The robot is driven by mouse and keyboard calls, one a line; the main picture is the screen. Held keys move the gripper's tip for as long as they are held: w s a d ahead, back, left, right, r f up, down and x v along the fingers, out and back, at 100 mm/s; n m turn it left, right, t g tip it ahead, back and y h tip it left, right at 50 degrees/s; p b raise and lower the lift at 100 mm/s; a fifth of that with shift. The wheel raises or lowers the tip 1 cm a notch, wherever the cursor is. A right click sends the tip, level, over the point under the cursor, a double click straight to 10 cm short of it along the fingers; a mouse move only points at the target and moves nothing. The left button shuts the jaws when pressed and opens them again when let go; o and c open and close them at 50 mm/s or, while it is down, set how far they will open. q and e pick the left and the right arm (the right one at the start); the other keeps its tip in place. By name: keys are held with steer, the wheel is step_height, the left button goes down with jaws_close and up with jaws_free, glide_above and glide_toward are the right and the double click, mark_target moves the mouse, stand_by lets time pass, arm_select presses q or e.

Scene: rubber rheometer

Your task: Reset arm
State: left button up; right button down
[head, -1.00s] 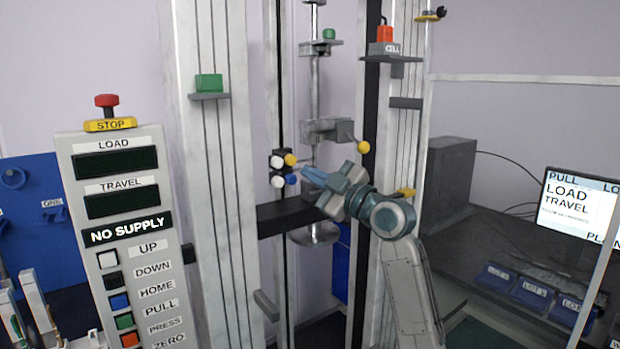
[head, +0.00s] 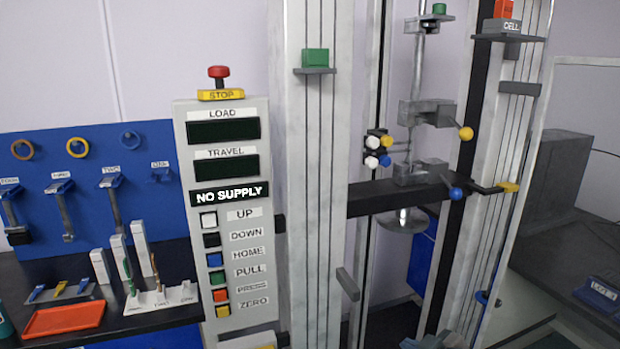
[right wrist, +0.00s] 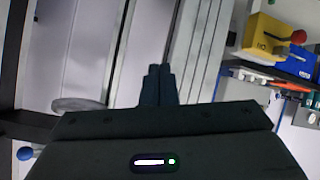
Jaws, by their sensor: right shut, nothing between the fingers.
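My right gripper (right wrist: 157,85) shows in the right wrist view with its two dark fingers together and nothing between them. In the head view only a small blue-grey part of it (head: 428,341) shows at the bottom edge, in front of the test frame and below its crossbar. My left gripper is not in view. The test frame (head: 318,180) stands upright with a grip with a yellow knob (head: 465,134) above a grip with a blue knob (head: 456,194). Nothing is seen held between these grips.
The control panel (head: 233,180) with a red stop knob stands left of the frame and reads NO SUPPLY. A blue tool board (head: 100,150), an orange tray (head: 63,319) and a white specimen rack (head: 160,299) are at the left. A dark bench (head: 560,240) is at the right.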

steer(key=s+d+f+m+g+h, duration=0.2)
steer(key=s+f, duration=0.3)
steer(key=s, duration=0.5)
steer(key=s+d+f+m+g+h, duration=0.1)
steer(key=s+d+f+m+g, duration=0.3)
steer(key=s, duration=0.7)
steer(key=s+f+m+g+h, duration=0.1)
steer(key=s+f+h, duration=0.1)
steer(key=s+f, duration=0.6)
step_height(320, 180, down, 29)
steer(key=s+d+g, duration=0.2)
steer(key=d, duration=0.1)
steer(key=s+f+m+g, duration=0.1)
steer(key=s+f, duration=1.7)
steer(key=shift+s+d+f, duration=0.3)
steer(key=shift+d+f, duration=0.05)
stand_by(1.4)
